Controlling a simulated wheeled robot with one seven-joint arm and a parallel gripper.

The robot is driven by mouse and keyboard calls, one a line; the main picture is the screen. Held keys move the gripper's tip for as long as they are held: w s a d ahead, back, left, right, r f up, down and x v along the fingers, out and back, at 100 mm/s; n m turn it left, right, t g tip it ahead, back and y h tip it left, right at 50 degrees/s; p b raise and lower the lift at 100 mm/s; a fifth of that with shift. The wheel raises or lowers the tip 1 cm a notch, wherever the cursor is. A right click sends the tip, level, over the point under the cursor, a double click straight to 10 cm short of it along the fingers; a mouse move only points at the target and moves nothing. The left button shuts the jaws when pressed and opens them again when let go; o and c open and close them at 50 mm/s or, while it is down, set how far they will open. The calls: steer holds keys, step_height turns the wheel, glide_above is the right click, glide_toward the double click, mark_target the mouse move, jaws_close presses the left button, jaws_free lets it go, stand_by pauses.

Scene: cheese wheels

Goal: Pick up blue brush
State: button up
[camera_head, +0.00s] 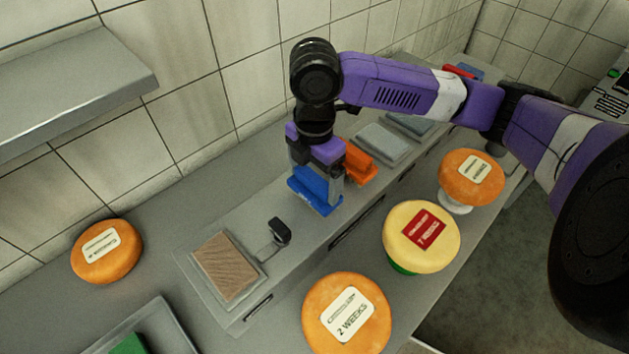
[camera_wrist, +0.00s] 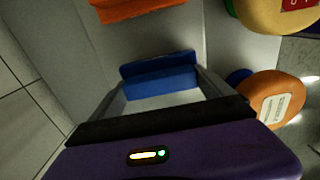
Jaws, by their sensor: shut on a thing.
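The blue brush (camera_head: 314,190) is between the fingers of my gripper (camera_head: 317,186) in the head view, over the grey raised counter section. In the wrist view the blue brush (camera_wrist: 160,77) lies across the space between the two fingertips of my gripper (camera_wrist: 160,85). My gripper points down and is shut on the brush. I cannot tell whether the brush's underside touches the counter.
An orange brush (camera_head: 360,165) stands just behind right of my gripper. A brown-topped tray (camera_head: 228,266) and a small black device (camera_head: 279,231) are at left. Several cheese wheels stand in front, including a yellow one (camera_head: 421,237). A tiled wall (camera_head: 180,75) is behind.

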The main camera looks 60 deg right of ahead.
mark_target(314, 177)
step_height(314, 177, up, 20)
steer(key=b, duration=0.1)
steer(key=shift+f, duration=0.15)
steer(key=o, duration=0.9)
steer(key=c, duration=0.5)
